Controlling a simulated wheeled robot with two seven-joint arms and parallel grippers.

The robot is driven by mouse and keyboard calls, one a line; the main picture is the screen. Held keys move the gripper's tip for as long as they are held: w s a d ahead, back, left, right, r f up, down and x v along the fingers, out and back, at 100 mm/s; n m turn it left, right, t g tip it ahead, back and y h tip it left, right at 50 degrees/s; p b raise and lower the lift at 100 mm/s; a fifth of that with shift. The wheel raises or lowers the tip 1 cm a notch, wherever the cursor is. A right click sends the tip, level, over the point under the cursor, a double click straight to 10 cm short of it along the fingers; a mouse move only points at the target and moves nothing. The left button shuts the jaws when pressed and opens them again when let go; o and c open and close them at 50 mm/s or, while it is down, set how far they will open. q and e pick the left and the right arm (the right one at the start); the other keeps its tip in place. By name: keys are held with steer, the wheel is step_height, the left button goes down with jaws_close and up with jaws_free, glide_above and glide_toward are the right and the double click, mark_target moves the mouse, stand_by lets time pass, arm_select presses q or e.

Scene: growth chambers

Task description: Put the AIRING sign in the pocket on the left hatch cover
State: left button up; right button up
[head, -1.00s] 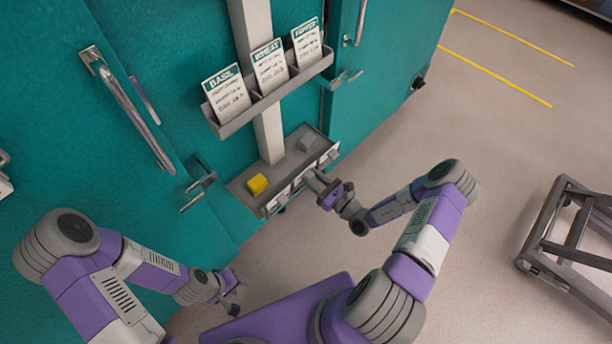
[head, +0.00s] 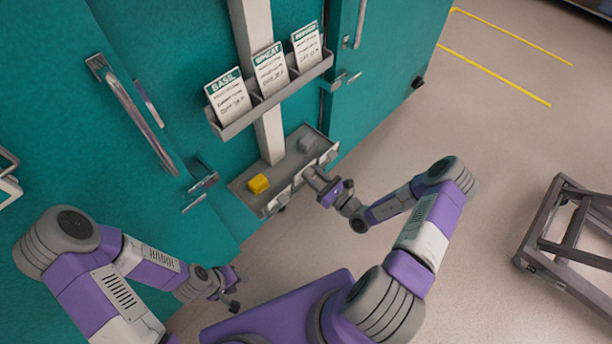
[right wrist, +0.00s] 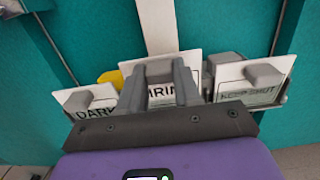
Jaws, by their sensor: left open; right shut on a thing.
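The AIRING sign (right wrist: 158,92) is a white card standing in the lower tray (head: 240,187), between a DARK sign (right wrist: 85,103) and a KEEP SHUT sign (right wrist: 250,82). My right gripper (right wrist: 160,80) is shut on the AIRING sign, and its fingers hide part of the lettering. In the head view my right gripper (head: 312,178) is at the tray's front. My left gripper (head: 232,291) is open and empty, low in front of the teal doors. A pale frame (head: 8,182) shows at the left edge; I cannot tell whether it is the left hatch cover's pocket.
An upper rack (head: 255,113) holds BASIL, WHEAT and a third card. A yellow block (head: 258,184) and a grey block (head: 307,143) are in the lower tray. A long handle (head: 135,115) juts from the left door. A dark metal frame (head: 560,215) stands right; floor between is clear.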

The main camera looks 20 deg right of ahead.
steer(key=shift+r, duration=0.1)
steer(key=shift+r+p, duration=1.45)
steer(key=shift+p, duration=0.25)
steer(key=p+v, duration=0.1)
steer(key=v, duration=0.9)
steer(key=shift+a+r, duration=0.1)
stand_by(1.3)
